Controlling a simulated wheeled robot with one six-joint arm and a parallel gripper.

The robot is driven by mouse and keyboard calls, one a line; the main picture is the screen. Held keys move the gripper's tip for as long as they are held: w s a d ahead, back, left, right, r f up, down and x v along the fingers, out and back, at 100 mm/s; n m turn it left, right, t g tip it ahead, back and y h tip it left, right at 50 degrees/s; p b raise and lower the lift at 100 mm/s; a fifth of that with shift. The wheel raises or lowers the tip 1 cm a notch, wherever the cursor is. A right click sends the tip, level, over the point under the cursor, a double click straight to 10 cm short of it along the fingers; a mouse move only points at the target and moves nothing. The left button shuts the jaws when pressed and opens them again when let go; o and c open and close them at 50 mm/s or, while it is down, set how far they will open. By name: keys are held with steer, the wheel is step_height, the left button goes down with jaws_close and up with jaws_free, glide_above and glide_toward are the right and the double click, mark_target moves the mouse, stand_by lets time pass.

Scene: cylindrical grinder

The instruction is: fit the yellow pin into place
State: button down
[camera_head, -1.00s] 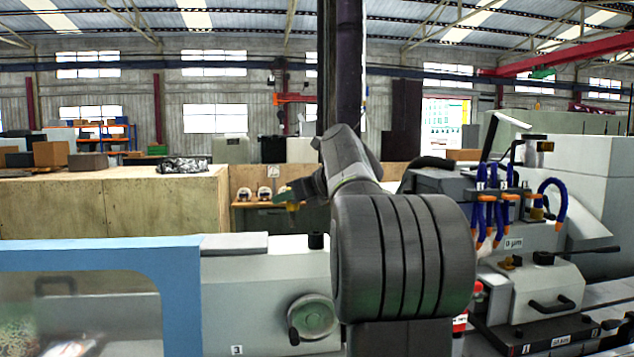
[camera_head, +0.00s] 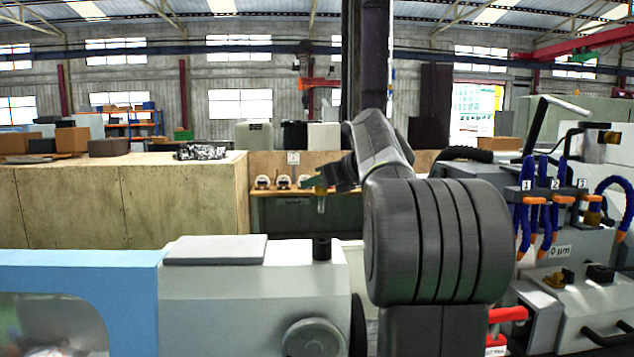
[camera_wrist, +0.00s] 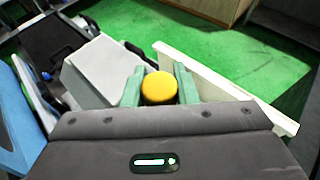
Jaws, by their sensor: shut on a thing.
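The yellow pin (camera_wrist: 159,87) shows as a round yellow end between the two green fingers of my gripper (camera_wrist: 160,84) in the wrist view. My gripper is shut on it. In the head view my gripper (camera_head: 319,188) is small, and the pin (camera_head: 321,203) hangs below it, roughly upright. A short black cylinder (camera_head: 321,248) stands on the grey machine housing (camera_head: 250,290), below the pin in the picture. A gap shows between the pin and the cylinder. I cannot make out the place where the pin fits.
A blue machine panel (camera_head: 130,285) is at the lower left, with a round handwheel (camera_head: 314,338) to its right. Blue hoses (camera_head: 525,215) and a red handle (camera_head: 507,314) are on the right. A wooden counter (camera_head: 120,205) stands behind. Green floor (camera_wrist: 215,65) shows in the wrist view.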

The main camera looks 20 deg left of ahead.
steer(key=shift+d, duration=0.1)
steer(key=b, duration=0.2)
glide_above(318, 238)
steer(key=shift+f, duration=2.8)
steer(key=shift+p, duration=1.05)
steer(key=shift+f+b, duration=1.1)
steer(key=shift+f, duration=1.5)
steer(key=c, duration=1.1)
jaws_free()
steer(key=shift+o, duration=0.2)
steer(key=shift+s, duration=0.1)
steer(key=b+v, duration=0.2)
steer(key=v, duration=1.1)
steer(key=shift+d+r, duration=0.2)
steer(key=shift+d, duration=0.05)
